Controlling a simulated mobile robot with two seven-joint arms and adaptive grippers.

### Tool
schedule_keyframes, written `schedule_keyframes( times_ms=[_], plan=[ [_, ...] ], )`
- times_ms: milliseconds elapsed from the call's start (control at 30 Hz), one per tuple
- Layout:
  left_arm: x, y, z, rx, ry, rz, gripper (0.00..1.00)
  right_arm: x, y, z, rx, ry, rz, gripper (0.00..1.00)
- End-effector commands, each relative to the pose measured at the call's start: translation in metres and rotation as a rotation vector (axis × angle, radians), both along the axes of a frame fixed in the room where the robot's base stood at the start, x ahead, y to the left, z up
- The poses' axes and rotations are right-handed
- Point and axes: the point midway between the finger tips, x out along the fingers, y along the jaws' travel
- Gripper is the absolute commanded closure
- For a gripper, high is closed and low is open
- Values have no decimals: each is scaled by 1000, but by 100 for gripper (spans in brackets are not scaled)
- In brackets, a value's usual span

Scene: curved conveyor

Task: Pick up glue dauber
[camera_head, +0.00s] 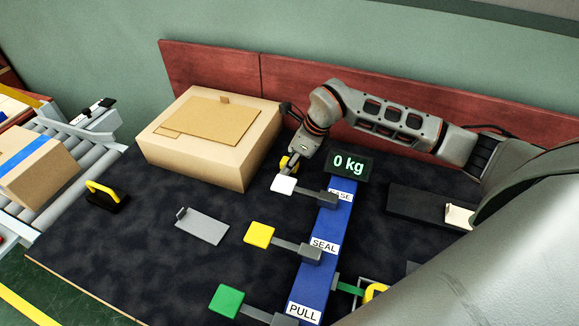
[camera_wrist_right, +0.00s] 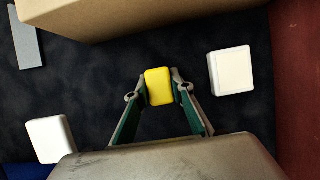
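My right gripper (camera_head: 288,168) reaches down to the mat between the cardboard box and the blue panel. In the right wrist view, the right gripper (camera_wrist_right: 159,90) has a fingertip against each side of a yellow block, which appears to be the glue dauber (camera_wrist_right: 159,86). Only its rounded yellow top shows clearly; its lower part is hidden. In the head view a small yellow part of the dauber (camera_head: 287,162) shows at the fingers. I cannot tell whether it touches the mat. My left gripper is not in view.
A large cardboard box (camera_head: 207,158) stands just left of the gripper. A white lever pad (camera_head: 283,184) is close in front. A white block (camera_wrist_right: 230,71) lies to the right in the wrist view. A display reading 0 kg (camera_head: 348,166) is to the right.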

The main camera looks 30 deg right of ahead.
Motion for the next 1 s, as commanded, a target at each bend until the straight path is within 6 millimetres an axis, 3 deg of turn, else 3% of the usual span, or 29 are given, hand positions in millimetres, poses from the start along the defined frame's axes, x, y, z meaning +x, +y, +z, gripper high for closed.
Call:
schedule_keyframes(
  times_ms=[367, 567, 767, 1000],
  plan=[
    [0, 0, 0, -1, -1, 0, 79, 0, 0, 1, -1, -1, 0, 99],
    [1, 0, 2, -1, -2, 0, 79, 1, 0, 16, -1, -4, 1, 99],
    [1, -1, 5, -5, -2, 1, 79, 2, -1, 53, -2, -7, 1, 99],
    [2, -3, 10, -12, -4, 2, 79, 1, 0, 121, -1, -9, 0, 99]
  ],
)
